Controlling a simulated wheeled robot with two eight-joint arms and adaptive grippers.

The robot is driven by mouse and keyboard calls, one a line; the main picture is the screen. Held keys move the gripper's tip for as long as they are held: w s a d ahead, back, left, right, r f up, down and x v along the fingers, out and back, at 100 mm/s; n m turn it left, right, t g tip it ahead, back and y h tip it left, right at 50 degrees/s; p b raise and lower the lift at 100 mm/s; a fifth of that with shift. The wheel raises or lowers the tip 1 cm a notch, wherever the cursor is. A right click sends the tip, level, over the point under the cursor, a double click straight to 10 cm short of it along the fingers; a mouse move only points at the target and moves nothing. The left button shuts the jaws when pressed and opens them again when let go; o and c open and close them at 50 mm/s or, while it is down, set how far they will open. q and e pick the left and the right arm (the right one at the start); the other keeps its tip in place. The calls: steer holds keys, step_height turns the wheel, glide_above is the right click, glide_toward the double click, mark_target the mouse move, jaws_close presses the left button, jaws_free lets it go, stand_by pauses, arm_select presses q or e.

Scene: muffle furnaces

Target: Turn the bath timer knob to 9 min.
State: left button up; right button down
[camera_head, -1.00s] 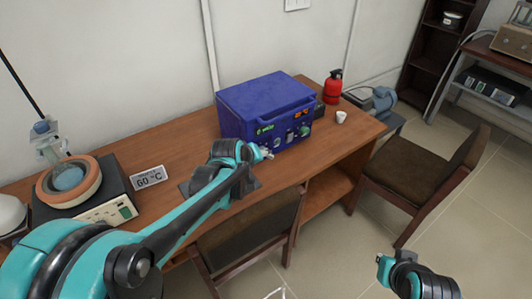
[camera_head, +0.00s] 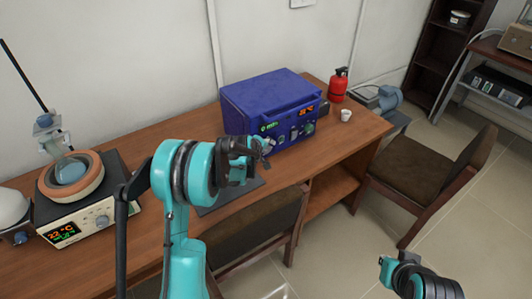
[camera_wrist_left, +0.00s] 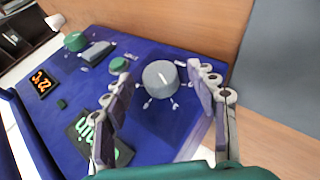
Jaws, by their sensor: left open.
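The bath is a blue box (camera_head: 262,100) on the wooden desk, with an orange display and a green one on its front panel. In the left wrist view its grey timer knob (camera_wrist_left: 160,75) has a white pointer line and tick marks around it, beside the green "min" display (camera_wrist_left: 95,135). My left gripper (camera_head: 264,147) is at the panel's left part in the head view. In the wrist view its open fingers (camera_wrist_left: 162,98) appear on either side of the grey knob; contact cannot be told. My right gripper (camera_head: 390,264) is low at the right, over the floor, its fingers unclear.
A green knob (camera_wrist_left: 76,41), grey switch (camera_wrist_left: 96,52) and green button (camera_wrist_left: 119,65) sit near the timer knob. A heater (camera_head: 85,215) stands at the left. A white cup (camera_head: 346,115) and red extinguisher (camera_head: 338,86) are right of the bath. Chairs (camera_head: 418,178) stand before the desk.

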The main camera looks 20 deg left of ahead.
arm_select(q)
steer(key=shift+w+f, duration=0.35)
steer(key=shift+w, duration=0.05)
steer(key=c, duration=1.2)
steer(key=shift+o, duration=0.2)
steer(key=shift+d+r+g+y+p, duration=0.2)
steer(key=shift+r+g+y+p, duration=0.15)
steer(key=shift+g+p, duration=0.3)
steer(key=shift+w+m+g+y+p, duration=0.15)
steer(key=shift+m+g+y+p, duration=0.2)
steer(key=shift+m+p, duration=0.1)
steer(key=shift+f+g+y+p, duration=0.15)
steer(key=shift+g+y+p, duration=0.15)
steer(key=shift+g+y, duration=0.3)
